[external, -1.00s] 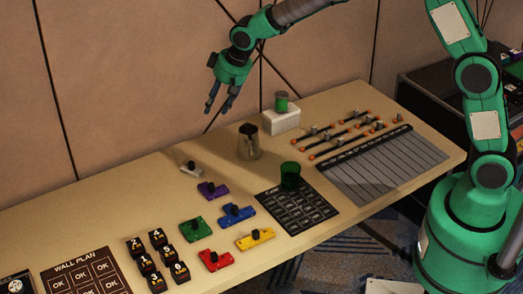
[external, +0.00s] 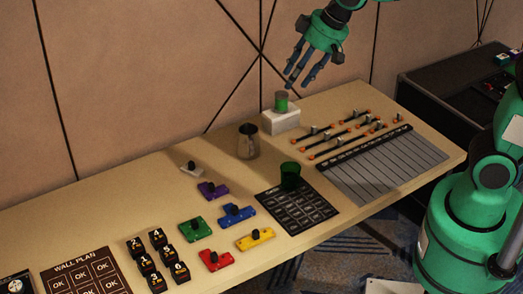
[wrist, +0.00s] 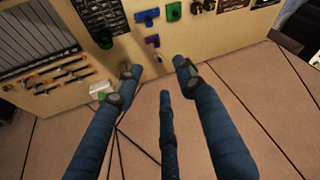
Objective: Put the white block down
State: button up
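A white block (external: 279,121) stands on the back of the table with a green and grey cylinder (external: 281,101) on it. Part of the white block also shows in the wrist view (wrist: 100,88), beside a finger. A smaller whitish piece with a dark knob (external: 190,169) lies farther left on the table. My gripper (external: 300,80) is above and close to the white block's cylinder, fingers pointing down. In the wrist view, the three fingers of my gripper (wrist: 155,72) are spread with nothing between them.
A metal cup (external: 248,143) stands left of the white block. A green cup (external: 290,175) stands on a dark grid card (external: 310,213). Slider rods (external: 340,135) lie to the right. Coloured knobbed pieces (external: 196,228) are front left. The wall is close behind.

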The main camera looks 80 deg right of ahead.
jog(key=s+a+n, duration=0.1)
jog(key=s+a, duration=0.1)
jog(key=s, duration=1)
jog(key=s+a+n, duration=0.1)
jog(key=s+a, duration=0.2)
jog(key=s, duration=1)
jog(key=shift+s+a+n+y, duration=0.25)
jog(key=shift+a+n+y, duration=0.1)
jog(key=shift+n+y, duration=0.05)
jog(key=shift+f, duration=0.1)
jog(key=shift+f+b, duration=0.65)
